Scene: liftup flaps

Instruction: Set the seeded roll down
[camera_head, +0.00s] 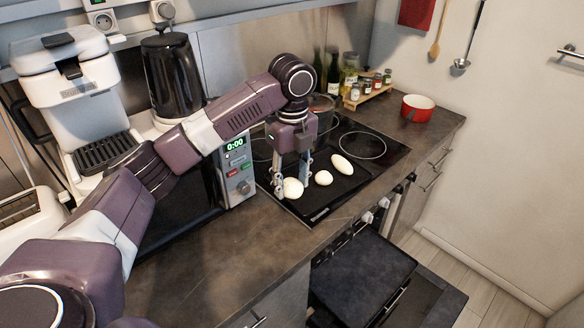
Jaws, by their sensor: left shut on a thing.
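My left gripper (292,184) reaches down over the black tray (322,204) on the hob. It is shut on a pale round roll (293,189), with one finger on each side. The roll is at or just above the tray's near left part; I cannot tell whether it touches. A smaller round roll (323,178) and a longer oval roll (342,164) lie on the tray to the right. Seeds are too small to make out on any of them. My right gripper is not in view.
A microwave (238,172) stands close left of my gripper. A red pot (417,108) and a rack of spice jars (368,92) stand behind right. The black kettle (173,75) is at the back left. The oven door (362,278) hangs open below. The front counter (220,265) is clear.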

